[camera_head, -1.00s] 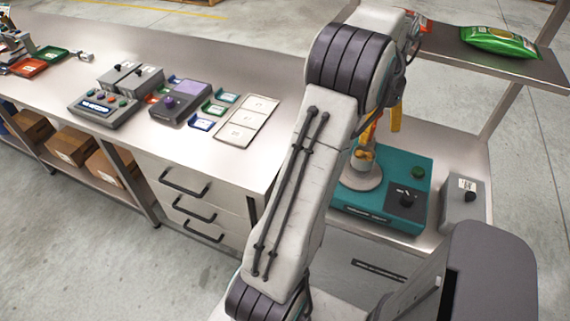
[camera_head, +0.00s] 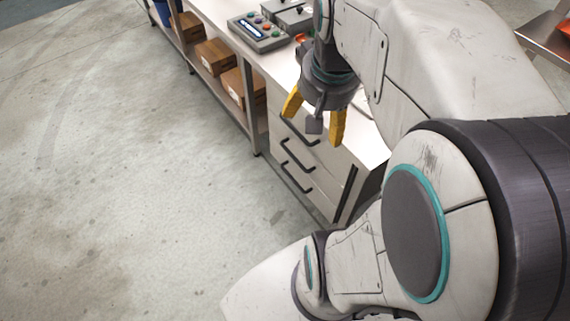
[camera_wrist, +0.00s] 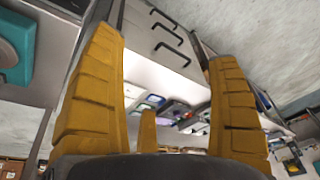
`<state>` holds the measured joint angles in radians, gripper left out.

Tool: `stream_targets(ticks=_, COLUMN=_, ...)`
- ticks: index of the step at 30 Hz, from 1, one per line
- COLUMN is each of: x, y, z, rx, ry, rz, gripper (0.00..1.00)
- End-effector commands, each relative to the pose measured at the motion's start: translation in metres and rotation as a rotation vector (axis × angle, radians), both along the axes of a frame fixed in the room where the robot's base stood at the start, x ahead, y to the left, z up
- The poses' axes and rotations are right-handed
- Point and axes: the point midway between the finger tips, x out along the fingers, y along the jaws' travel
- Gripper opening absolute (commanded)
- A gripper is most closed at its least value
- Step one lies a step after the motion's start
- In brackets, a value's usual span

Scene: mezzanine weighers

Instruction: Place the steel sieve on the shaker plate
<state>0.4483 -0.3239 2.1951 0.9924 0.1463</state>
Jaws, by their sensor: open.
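My gripper (camera_head: 312,128) hangs at the front of the workbench, with its yellow fingers apart and pointing down. It looks empty, and it overlaps the drawer fronts in the head view. In the wrist view my gripper (camera_wrist: 165,55) also shows its yellow fingers spread with nothing between them. A teal unit (camera_wrist: 14,38) is partly in the wrist view at the upper left, cut off by the edge. I cannot make out a steel sieve in either current view, and no shaker plate shows clearly.
The drawer cabinet (camera_head: 318,172) stands below the worktop behind my gripper. A grey button panel (camera_head: 258,32) lies on the worktop. Cardboard boxes (camera_head: 214,60) sit on the lower shelf. A metal shelf (camera_head: 548,38) is at the upper right. The floor at left is clear.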

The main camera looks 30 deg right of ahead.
Motion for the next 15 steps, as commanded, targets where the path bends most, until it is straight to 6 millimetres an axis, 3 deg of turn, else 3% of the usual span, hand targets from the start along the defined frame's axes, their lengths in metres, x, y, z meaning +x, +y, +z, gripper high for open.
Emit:
stream_targets(ticks=1, x=-0.005, y=0.023, z=-0.002, rx=-0.012, ry=-0.013, rz=0.096, gripper=0.82)
stream_targets(ticks=6, x=-0.025, y=0.072, z=-0.014, rx=-0.044, ry=-0.052, rz=0.350, gripper=0.82)
stream_targets(ticks=9, x=-0.036, y=0.090, z=-0.020, rx=-0.056, ry=-0.068, rz=0.454, gripper=0.82)
stream_targets(ticks=15, x=-0.048, y=0.107, z=-0.028, rx=-0.069, ry=-0.088, rz=0.568, gripper=0.82)
